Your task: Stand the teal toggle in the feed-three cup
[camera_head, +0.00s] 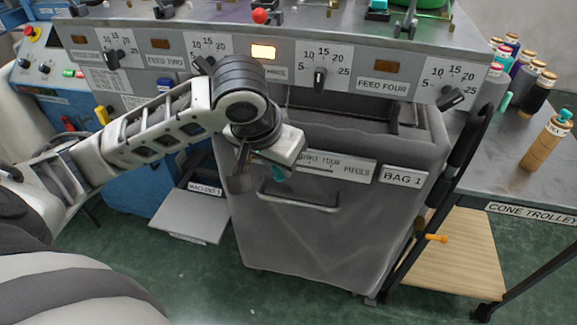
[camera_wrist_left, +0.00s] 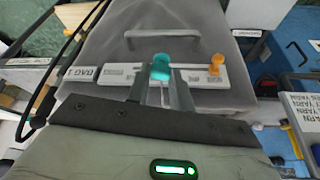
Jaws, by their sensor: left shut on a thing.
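My left gripper (camera_head: 272,168) is in front of the grey bag at the strip reading "MAKE FOUR PIECES" (camera_head: 352,170). It is shut on the teal toggle (camera_wrist_left: 160,66), whose top shows between the fingertips (camera_wrist_left: 163,84) in the left wrist view. A bit of the toggle (camera_head: 278,174) shows below the gripper in the head view. I cannot tell whether the toggle still touches the strip. The feed-three label (camera_head: 277,72) is partly hidden by my left arm, under a lit amber lamp (camera_head: 263,52). I cannot make out the feed-three cup. My right gripper is out of view.
An orange toggle (camera_wrist_left: 216,63) sits on the strip to the right in the left wrist view. Dials (camera_head: 319,80) line the machine front above the bag (camera_head: 390,225). A red ball (camera_head: 260,16) stands on the machine top. A cone trolley (camera_head: 520,185) is at the right.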

